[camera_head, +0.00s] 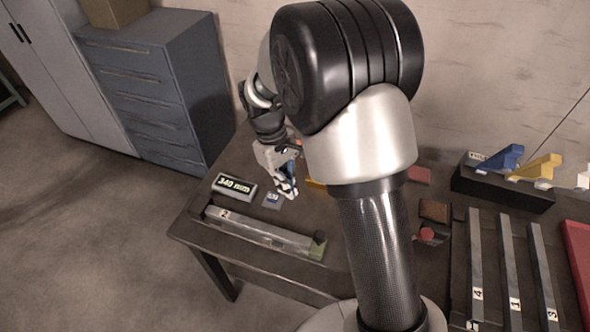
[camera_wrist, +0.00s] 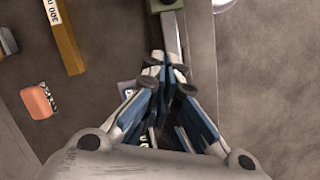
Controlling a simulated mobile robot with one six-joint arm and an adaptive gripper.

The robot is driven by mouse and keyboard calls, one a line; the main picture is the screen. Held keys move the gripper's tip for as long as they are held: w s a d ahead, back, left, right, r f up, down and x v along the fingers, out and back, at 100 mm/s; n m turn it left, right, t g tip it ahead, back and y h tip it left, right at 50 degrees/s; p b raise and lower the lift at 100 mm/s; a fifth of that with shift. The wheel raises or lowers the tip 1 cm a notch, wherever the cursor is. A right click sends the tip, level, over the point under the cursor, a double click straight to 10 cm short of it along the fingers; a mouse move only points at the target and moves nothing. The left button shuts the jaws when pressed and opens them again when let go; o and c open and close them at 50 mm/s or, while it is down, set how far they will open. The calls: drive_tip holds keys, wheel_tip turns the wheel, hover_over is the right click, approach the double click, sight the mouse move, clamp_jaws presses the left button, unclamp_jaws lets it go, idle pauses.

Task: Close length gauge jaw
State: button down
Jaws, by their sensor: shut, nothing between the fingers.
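The length gauge lies near the left front of the table, with a grey bar marked 2 (camera_head: 250,229) along it. A display box (camera_head: 234,186) reading about 340 mm stands behind the gauge. My gripper (camera_head: 288,190) is shut and empty above the table, behind the bar; it also shows in the wrist view (camera_wrist: 160,68). I cannot tell which block is the jaw.
A yellow bar (camera_wrist: 63,38) and an orange block (camera_wrist: 39,101) lie left in the wrist view. Bars marked 4 (camera_head: 476,270), 1 (camera_head: 511,270) and 3 (camera_head: 546,270) lie right. A dark rack (camera_head: 500,188) stands behind them.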

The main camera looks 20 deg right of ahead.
sight(319, 242)
drive_tip(key=s+d+f+b, duration=0.3)
drive_tip(key=s+f+b, duration=0.1)
drive_tip(key=f, duration=0.6)
drive_tip(key=shift+s+d+f, duration=0.15)
drive_tip(key=shift+s+d, duration=0.05)
drive_tip(key=shift+s, duration=0.3)
drive_tip(key=shift+s+d, duration=0.1)
drive_tip(key=s+d+p, duration=0.1)
drive_tip(key=s+d, duration=0.6)
drive_tip(key=d, duration=0.2)
drive_tip(key=shift+d, duration=0.15)
